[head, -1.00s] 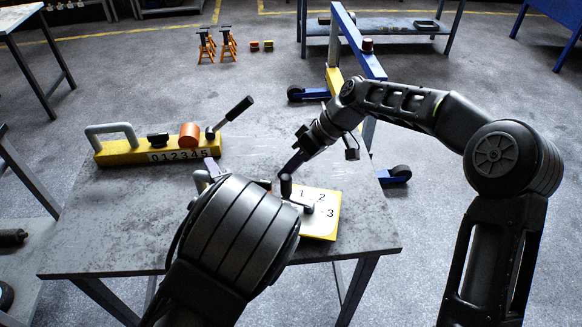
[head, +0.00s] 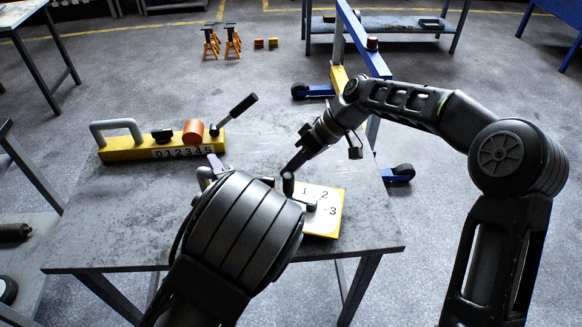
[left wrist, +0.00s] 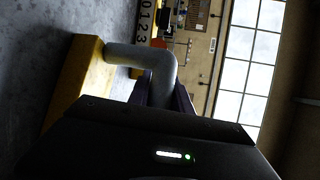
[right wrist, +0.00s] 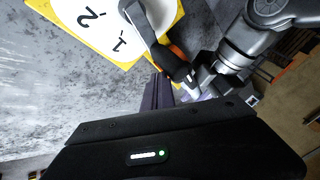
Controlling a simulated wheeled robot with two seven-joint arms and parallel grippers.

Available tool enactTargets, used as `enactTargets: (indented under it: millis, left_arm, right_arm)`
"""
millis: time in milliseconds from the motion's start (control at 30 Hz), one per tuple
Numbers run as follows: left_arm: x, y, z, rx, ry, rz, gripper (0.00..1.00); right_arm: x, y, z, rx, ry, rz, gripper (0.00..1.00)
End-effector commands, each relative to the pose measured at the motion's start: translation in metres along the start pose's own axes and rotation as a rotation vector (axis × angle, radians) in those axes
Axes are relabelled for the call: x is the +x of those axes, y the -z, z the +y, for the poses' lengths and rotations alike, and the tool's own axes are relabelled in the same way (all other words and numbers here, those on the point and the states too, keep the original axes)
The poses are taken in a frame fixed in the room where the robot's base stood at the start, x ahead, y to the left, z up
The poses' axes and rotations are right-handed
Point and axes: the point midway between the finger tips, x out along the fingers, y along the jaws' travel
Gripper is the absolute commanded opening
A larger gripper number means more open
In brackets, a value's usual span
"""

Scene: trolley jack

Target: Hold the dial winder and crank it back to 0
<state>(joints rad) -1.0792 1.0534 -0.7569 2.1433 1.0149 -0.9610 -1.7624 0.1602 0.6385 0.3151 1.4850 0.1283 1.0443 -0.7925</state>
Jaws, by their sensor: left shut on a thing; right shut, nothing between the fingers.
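The dial winder is a yellow box with a white dial (head: 325,219) on the table, showing 1, 2 and 3. Its left part is hidden behind my left arm. Its crank (head: 299,196) points up-left from the hub, with a dark upright knob at the end. The winder's grey tube handle (left wrist: 150,55) is between the fingers of my left gripper (left wrist: 162,88), which is shut on it. My right gripper (head: 291,168) is shut and empty, its tips close by the knob. In the right wrist view the knob (right wrist: 176,66) lies just beyond the fingers; contact is unclear.
A yellow box (head: 130,150) with numbers 0 to 5, a black lever, an orange cylinder and a grey handle stands at the table's back left. A blue hoist frame (head: 362,45) stands behind the table. The table's (head: 110,220) front left is bare.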

Motion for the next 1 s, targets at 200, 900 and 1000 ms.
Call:
enactTargets:
  millis: [200,900,1000]
  left_arm:
    - [0.001,-0.003,0.001,0.0,-0.001,-0.006,0.0]
    - [0.0,-0.001,0.001,0.001,-0.001,-0.003,0.0]
    - [0.0,-0.001,0.001,0.001,-0.001,-0.002,0.0]
  right_arm:
    - [-0.015,0.0,0.001,0.001,-0.002,0.001,0.0]
    - [-0.12,0.0,0.0,0.0,0.0,0.001,0.0]
    - [-0.12,0.0,0.0,0.0,0.001,0.001,0.0]
